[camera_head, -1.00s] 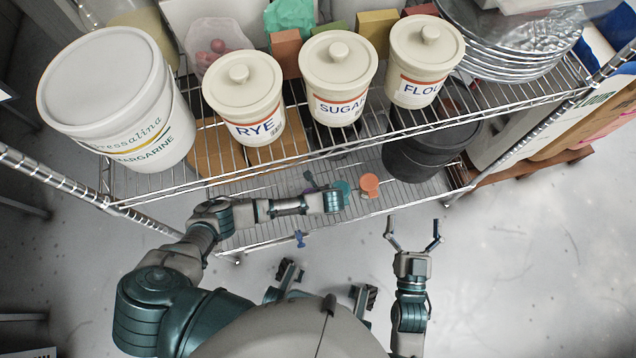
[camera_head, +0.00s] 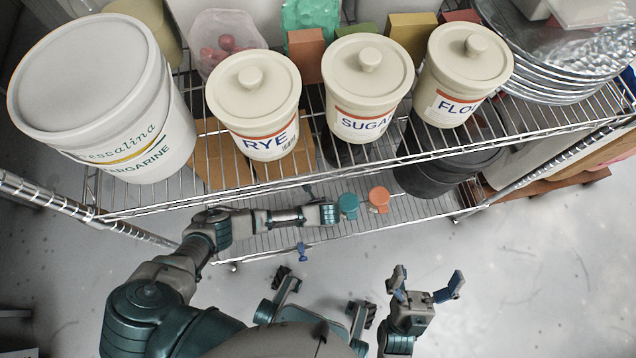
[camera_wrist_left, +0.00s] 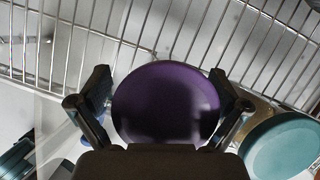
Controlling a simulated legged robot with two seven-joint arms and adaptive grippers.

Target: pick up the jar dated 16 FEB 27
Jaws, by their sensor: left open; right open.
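No date is readable in either view. A purple round lid (camera_wrist_left: 165,103) sits between the spread fingers of my open left gripper (camera_wrist_left: 163,84) in the left wrist view; I cannot tell if they touch it. My left forearm mostly hides that spot in the head view. A jar with a teal lid (camera_head: 348,204) stands beside it on the lower wire shelf and shows at the right of the left wrist view (camera_wrist_left: 284,146). A jar with an orange lid (camera_head: 379,198) stands just right of the teal one. My right gripper (camera_head: 428,281) is open and empty, in front of the rack.
The upper wire shelf (camera_head: 330,178) overhangs the small jars. It carries a margarine bucket (camera_head: 95,85), canisters marked RYE (camera_head: 255,110), SUGAR (camera_head: 365,90) and FLOUR (camera_head: 462,80), and foil trays (camera_head: 560,60). A dark bin (camera_head: 440,170) stands below. The floor at right is clear.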

